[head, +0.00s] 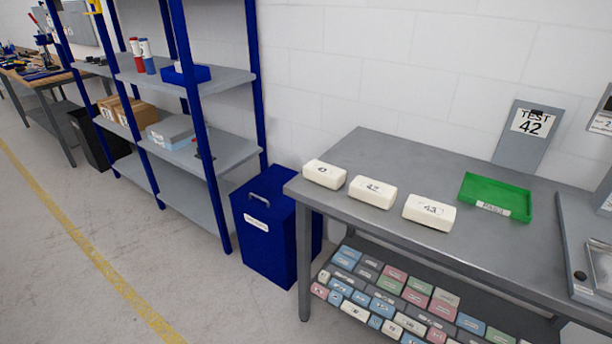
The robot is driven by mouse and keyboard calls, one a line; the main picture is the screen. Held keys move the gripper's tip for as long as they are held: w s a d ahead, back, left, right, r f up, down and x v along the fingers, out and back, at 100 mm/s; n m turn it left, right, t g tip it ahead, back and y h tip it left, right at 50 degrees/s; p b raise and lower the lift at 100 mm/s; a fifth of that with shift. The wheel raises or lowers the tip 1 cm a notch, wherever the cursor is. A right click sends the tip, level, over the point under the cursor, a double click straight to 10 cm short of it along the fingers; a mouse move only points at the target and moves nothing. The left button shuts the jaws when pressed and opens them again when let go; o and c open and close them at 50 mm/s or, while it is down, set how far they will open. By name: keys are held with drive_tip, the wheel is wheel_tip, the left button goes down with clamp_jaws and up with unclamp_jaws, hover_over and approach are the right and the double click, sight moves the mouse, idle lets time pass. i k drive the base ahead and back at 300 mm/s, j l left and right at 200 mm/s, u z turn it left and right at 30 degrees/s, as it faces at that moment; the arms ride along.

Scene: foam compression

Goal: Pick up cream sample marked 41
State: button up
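Three cream foam blocks lie in a row on the left part of the grey table (400,152). The leftmost cream block (324,174) sits near the table's left corner; its mark is small and I cannot read it surely, though it may be 41. The middle block (372,191) appears marked 42. The right block (429,212) appears marked 43. The blocks stand apart from each other with small gaps. My gripper is not in view.
A green tray (513,187) lies right of the blocks. Behind it stands a "TEST 42" sign (531,124). Several coloured blocks fill the shelf below the table. A blue bin (266,240) and blue-framed shelving (222,155) stand left. The floor (60,270) at left is clear.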

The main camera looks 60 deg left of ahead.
sight(333, 178)
drive_tip(key=u, duration=2.05)
drive_tip(key=i+l+u, duration=0.2)
drive_tip(key=i, duration=0.25)
drive_tip(key=i+l+u, duration=0.2)
drive_tip(key=i, duration=0.3)
drive_tip(key=i+l+u, duration=0.2)
drive_tip(key=i, duration=0.25)
drive_tip(key=l, duration=0.1)
